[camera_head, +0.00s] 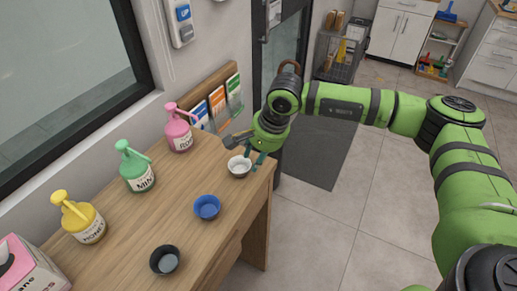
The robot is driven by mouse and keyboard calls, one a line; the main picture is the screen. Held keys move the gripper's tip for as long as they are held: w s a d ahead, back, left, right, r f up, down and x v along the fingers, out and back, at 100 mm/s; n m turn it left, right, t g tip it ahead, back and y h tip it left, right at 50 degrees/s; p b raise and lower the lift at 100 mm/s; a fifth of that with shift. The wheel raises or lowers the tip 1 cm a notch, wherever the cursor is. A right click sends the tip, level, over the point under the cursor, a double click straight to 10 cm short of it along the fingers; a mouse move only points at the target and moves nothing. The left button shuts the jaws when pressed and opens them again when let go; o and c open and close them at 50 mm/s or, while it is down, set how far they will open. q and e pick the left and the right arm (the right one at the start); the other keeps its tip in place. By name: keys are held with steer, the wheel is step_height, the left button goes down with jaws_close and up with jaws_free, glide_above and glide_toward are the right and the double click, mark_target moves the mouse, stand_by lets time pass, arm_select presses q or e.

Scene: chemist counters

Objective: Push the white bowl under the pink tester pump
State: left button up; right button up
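The white bowl (239,167) stands upright on the wooden counter near its right edge. The pink tester pump (180,134) stands to its left and farther back by the wall, with its spout turned toward the counter's front; a clear gap of counter separates the two. My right gripper (254,158) points down at the right side of the white bowl, with its teal fingertips a little apart and nothing seen between them. It is very close to the rim; I cannot tell whether it touches. My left gripper is out of view.
A blue bowl (207,207) and a black bowl (165,260) stand along the front edge. Green (138,174) and yellow (86,222) pumps line the wall side. A tissue box (30,270) is at bottom left. Colour cards (217,104) stand behind. Counter between is clear.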

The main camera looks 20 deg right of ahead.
mark_target(240, 168)
steer(key=shift+p+x, duration=0.75)
steer(key=shift+x, duration=1.8)
jaws_close()
